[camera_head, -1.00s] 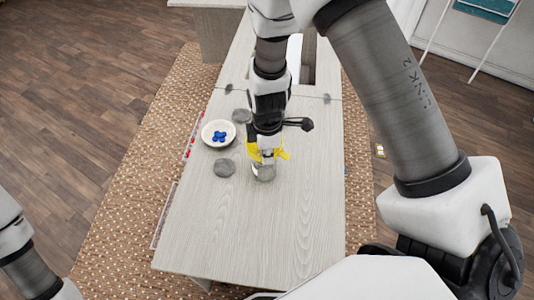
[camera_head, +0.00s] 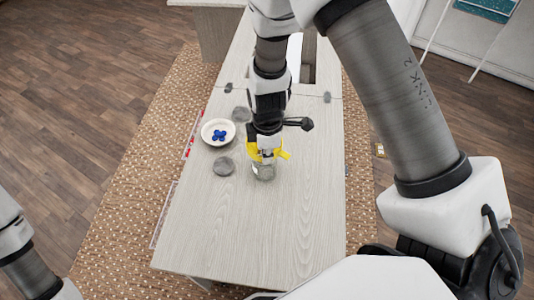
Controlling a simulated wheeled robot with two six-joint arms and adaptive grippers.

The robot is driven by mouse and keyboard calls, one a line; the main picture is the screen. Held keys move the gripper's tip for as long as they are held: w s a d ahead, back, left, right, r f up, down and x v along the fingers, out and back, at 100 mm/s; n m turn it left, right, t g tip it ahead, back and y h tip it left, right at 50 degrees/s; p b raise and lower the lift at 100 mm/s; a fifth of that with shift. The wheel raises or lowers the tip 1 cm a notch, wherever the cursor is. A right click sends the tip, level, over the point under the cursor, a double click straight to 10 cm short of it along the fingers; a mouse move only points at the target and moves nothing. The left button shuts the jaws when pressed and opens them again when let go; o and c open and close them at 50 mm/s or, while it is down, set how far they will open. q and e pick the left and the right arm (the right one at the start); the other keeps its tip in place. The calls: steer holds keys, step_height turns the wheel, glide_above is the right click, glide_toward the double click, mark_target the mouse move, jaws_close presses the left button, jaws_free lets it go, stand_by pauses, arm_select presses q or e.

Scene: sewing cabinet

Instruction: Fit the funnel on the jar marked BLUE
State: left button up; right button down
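The yellow funnel (camera_head: 252,151) is at the tip of my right gripper (camera_head: 266,157), partly hidden behind it. The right gripper points down over the table and appears shut on the funnel. A small round greyish jar (camera_head: 264,174) is directly below it; I cannot tell whether the funnel touches or sits in it. Another round grey jar top (camera_head: 224,167) is to the left, and a third (camera_head: 241,115) is farther back. No BLUE marking can be read. My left arm shows at the lower left, but its gripper is out of view.
A white bowl (camera_head: 205,137) with blue pieces stands left of the gripper on the pale wood table (camera_head: 255,235). The near part of the table is clear. An opening (camera_head: 308,62) is in the table's far end. Red-marked items lie along the left edge.

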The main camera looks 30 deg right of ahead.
steer(key=c, duration=1.2)
jaws_free()
steer(key=shift+c, duration=0.2)
step_height(320, 180, up, 12)
